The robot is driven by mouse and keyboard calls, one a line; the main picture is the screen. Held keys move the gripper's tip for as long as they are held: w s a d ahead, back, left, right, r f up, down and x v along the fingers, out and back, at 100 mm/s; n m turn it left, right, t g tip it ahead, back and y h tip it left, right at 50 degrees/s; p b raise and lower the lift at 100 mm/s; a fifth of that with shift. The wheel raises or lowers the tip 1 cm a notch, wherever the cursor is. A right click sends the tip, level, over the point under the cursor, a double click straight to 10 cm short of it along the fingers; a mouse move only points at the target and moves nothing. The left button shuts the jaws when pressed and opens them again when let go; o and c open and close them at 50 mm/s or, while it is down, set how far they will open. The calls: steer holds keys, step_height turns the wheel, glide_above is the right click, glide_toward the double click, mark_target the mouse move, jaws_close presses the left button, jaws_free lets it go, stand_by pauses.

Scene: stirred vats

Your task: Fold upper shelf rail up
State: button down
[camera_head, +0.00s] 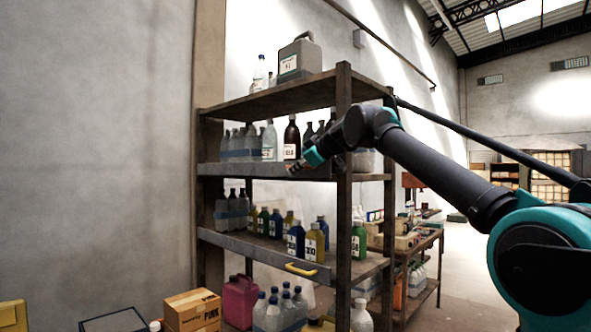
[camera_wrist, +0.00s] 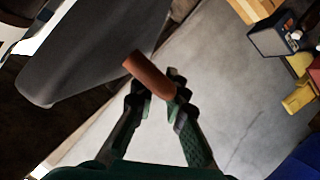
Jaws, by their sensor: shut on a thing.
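The shelf rack (camera_head: 343,210) stands left of centre in the head view. The upper shelf rail (camera_head: 245,170) is a grey bar along the front edge of the upper middle shelf, below the bottles standing there. My gripper (camera_head: 296,167) is at the right part of this rail. In the wrist view my gripper (camera_wrist: 158,98) is shut on a short orange-brown handle (camera_wrist: 146,73), whose end sticks out past the fingertips. A dark grey panel (camera_wrist: 85,60), probably the rail, lies beside it. How the handle joins the rail is hidden.
The lower rail (camera_head: 250,247) has a yellow handle (camera_head: 301,269). Bottles (camera_head: 291,138) stand close behind the upper rail. A grey canister (camera_head: 299,58) stands on top. Boxes (camera_head: 193,308) and a red jug (camera_head: 239,300) are low down. The floor (camera_wrist: 225,90) below my gripper is partly clear.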

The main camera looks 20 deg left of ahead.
steer(key=c, duration=1.9)
jaws_free()
steer(key=shift+w+d, duration=0.1)
steer(key=shift+o, duration=0.2)
steer(key=v, duration=1.2)
steer(key=shift+f, duration=0.1)
